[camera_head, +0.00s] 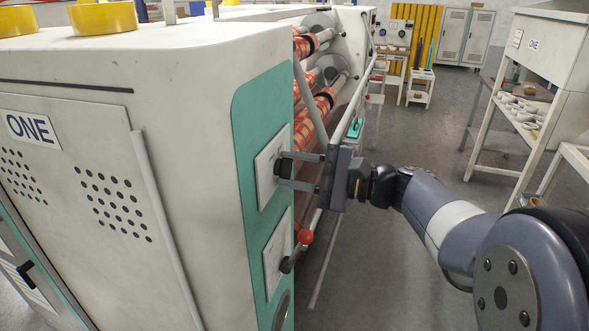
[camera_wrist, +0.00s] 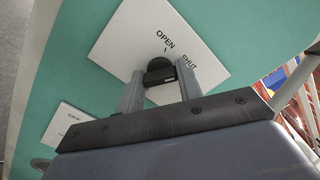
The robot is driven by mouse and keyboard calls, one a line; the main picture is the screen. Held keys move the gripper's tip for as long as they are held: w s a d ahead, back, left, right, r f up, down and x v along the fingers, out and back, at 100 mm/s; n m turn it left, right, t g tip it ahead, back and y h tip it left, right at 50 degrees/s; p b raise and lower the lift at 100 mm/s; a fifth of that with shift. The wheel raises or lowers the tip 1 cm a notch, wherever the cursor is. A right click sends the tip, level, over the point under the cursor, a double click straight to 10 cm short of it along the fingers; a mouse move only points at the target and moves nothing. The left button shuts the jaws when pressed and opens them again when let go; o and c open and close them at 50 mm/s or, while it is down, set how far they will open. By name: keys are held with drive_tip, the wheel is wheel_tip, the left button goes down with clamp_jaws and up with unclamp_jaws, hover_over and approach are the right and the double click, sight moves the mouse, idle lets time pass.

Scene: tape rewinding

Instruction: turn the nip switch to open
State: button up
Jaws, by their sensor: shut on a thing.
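The nip switch is a small black knob (camera_head: 282,168) on a white plate (camera_head: 266,165) on the teal end panel of the machine. My gripper (camera_head: 285,171) reaches it from the right, with one finger above the knob and one below. In the wrist view the knob (camera_wrist: 159,68) sits between the two grey fingertips (camera_wrist: 160,82), and my gripper is shut on it. The plate (camera_wrist: 135,30) reads OPEN and SHUT beyond the knob, with a small tick below OPEN. Which label the knob points to is not clear, because the fingers partly cover it.
Below is a second white plate (camera_head: 274,262) with a red-tipped lever (camera_head: 305,237); OFF shows on this lower plate (camera_wrist: 62,122) in the wrist view. Rollers with orange patterned film (camera_head: 310,130) and a long metal bar lie close behind my gripper. Open floor (camera_head: 415,150) lies to the right.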

drive_tip(key=c, duration=0.4)
drive_tip(key=shift+o, duration=0.2)
drive_tip(key=shift+f+b, duration=0.2)
drive_tip(key=shift+b, duration=0.4)
drive_tip(key=n+b, duration=1.1)
drive_tip(key=b, duration=0.6)
drive_tip(key=shift+n, duration=0.4)
